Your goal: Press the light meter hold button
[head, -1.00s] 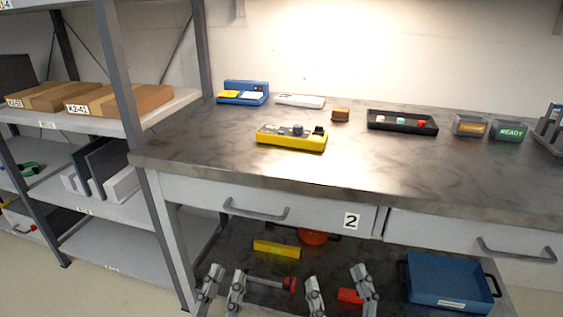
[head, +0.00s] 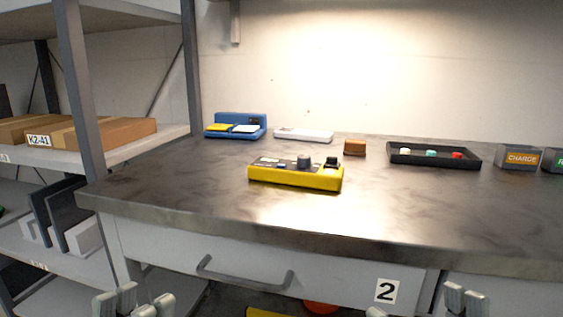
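A yellow box-shaped instrument (head: 297,177), which looks like the light meter, lies on the workbench with a small display at its left, a grey round knob and a black raised part at its right. Which small part is the hold button is too small to tell. My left gripper (head: 134,303) is at the bottom left, its fingertips apart and empty. My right gripper (head: 420,304) is at the bottom right, its fingertips wide apart and empty. Both are in front of and below the bench edge, well away from the instrument.
On the bench (head: 210,195) stand a blue device (head: 236,125), a white flat object (head: 303,135), a brown block (head: 355,148), a black tray (head: 434,155) and a CHARGE bin (head: 519,157). A drawer handle (head: 245,280) sticks out in front. Shelving is at left.

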